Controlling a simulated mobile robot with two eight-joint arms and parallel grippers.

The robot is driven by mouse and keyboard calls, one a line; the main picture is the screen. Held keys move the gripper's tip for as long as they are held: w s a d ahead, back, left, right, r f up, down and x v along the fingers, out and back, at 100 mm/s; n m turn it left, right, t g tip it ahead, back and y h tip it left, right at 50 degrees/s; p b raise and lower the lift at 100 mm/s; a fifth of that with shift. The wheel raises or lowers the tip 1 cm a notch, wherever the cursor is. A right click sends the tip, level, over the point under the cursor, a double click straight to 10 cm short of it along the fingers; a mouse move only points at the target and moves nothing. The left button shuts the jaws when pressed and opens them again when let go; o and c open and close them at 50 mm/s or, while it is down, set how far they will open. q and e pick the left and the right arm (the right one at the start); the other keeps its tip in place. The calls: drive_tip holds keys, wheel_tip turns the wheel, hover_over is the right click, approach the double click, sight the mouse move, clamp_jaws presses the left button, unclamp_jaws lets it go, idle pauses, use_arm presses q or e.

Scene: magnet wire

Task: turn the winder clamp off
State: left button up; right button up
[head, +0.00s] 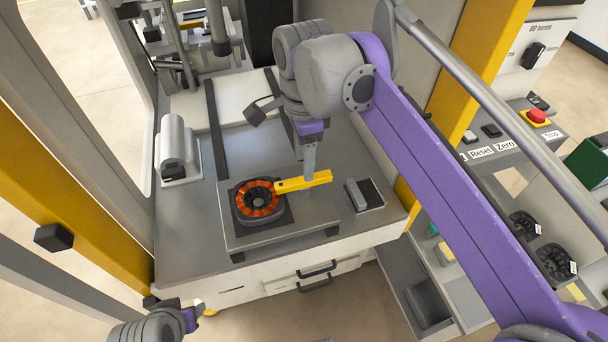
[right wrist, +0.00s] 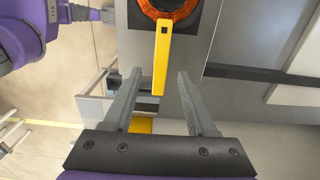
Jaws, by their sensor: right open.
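The yellow clamp lever (head: 303,182) reaches right from a copper-orange wound ring (head: 258,203) on a grey plate of the winder. The lever also shows in the right wrist view (right wrist: 161,55), running down from the ring (right wrist: 168,10). My right gripper (head: 308,172) points down at the lever near its free end. In the right wrist view my gripper (right wrist: 160,73) is open, with the lever's end between its fingers and space on both sides. My left arm shows at the lower left of the head view; its fingers are not clear.
A small grey box with a dark top (head: 365,195) sits right of the ring plate. A grey cylinder on a base (head: 175,148) stands at left. A control panel with a red stop button (head: 537,116) is at right. The bench's front left is bare.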

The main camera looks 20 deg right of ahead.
sight(304, 187)
wheel_tip(304, 187, down, 5)
drive_tip(key=shift+b, duration=0.35)
clamp_jaws()
